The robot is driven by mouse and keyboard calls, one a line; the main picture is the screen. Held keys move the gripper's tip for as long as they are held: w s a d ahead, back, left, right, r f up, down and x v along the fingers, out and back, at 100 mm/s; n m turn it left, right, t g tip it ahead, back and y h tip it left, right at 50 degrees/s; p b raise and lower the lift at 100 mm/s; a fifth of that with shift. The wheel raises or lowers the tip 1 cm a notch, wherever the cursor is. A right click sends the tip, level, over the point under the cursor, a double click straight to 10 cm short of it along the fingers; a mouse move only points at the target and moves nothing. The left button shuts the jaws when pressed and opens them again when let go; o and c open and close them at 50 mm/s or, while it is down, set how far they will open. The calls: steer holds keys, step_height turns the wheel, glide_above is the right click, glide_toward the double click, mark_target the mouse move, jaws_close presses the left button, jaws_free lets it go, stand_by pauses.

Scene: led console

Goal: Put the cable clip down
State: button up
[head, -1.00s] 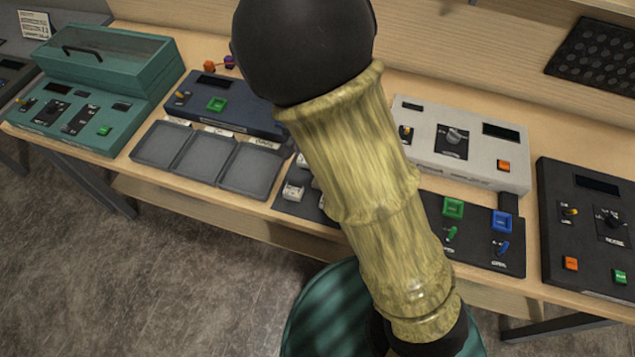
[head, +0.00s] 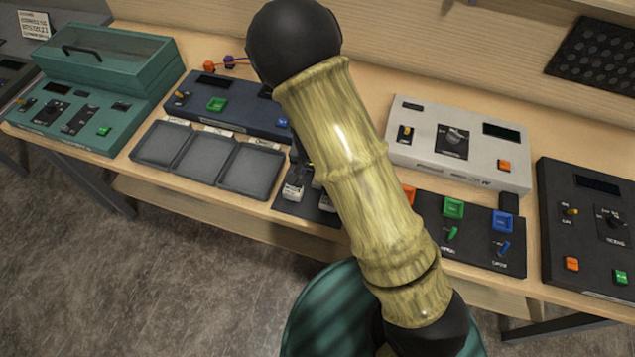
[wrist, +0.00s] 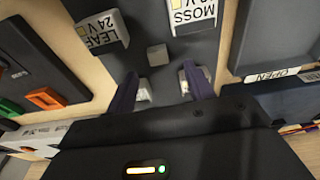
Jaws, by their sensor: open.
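My gripper (wrist: 160,88) is open in the wrist view, its two dark purple fingers apart with pale pads on their inner sides. No object shows held between them. A small grey block (wrist: 157,55) sits on the dark panel (wrist: 150,22) just beyond the fingertips; I cannot tell whether it is the cable clip. White blocks labelled LEAF (wrist: 102,30) and MOSS (wrist: 193,14) stand to either side of it. In the head view my arm covers most of the gripper, and a white block (head: 293,191) shows beside it on the dark panel.
Three empty grey trays (head: 250,172) lie left of the panel. A blue-black console (head: 235,105) stands behind them. A light grey console (head: 460,145) and a dark button panel (head: 470,232) are to the right. An orange button (wrist: 47,98) shows in the wrist view.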

steer(key=shift+w+d+f+p, duration=0.15)
steer(key=shift+f+p, duration=0.1)
steer(key=shift+f, duration=1.05)
steer(key=shift+w+d+f+p, duration=0.1)
steer(key=shift+w+f+p, duration=0.1)
steer(key=shift+f, duration=1.05)
steer(key=shift+s, duration=0.1)
steer(key=c, duration=1.1)
steer(key=shift+r, duration=0.15)
step_height(320, 180, up, 10)
steer(key=shift+f, duration=0.1)
